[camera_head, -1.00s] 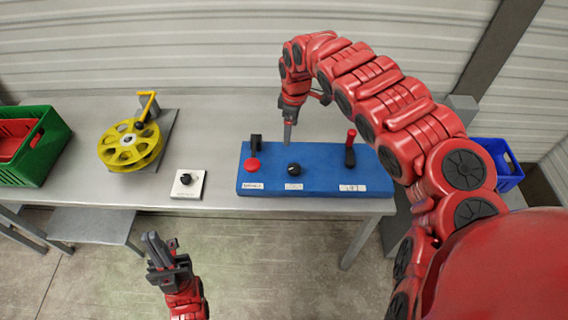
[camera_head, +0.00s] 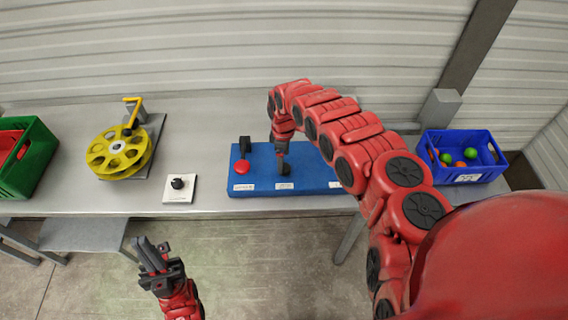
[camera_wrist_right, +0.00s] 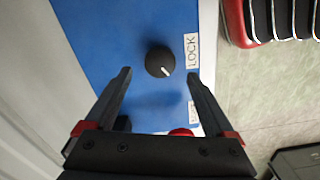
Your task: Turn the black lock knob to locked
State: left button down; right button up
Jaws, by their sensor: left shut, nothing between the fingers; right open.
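The black lock knob (camera_head: 284,169) sits on the blue panel (camera_head: 240,185), partly covered by my right gripper in the head view. My right gripper (camera_head: 281,158) points down over the knob. In the wrist view its open fingers (camera_wrist_right: 158,73) stand on either side of the knob's near side; whether they touch it I cannot tell. My left gripper (camera_head: 150,248) is shut and empty, in front of the table.
A red button (camera_head: 242,167) and a black part beside it are left of the knob. A white plate (camera_head: 180,196) with another black knob, a yellow reel (camera_head: 118,150) and a green crate (camera_head: 36,160) stand further left. A blue bin (camera_head: 455,176) with balls stands right.

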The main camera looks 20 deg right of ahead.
notch_tip(320, 180, down, 3)
jog(key=shift+a+f, duration=0.1)
jog(key=shift+f, duration=0.65)
jog(key=shift+d, duration=0.2)
jog(key=c, duration=1.4)
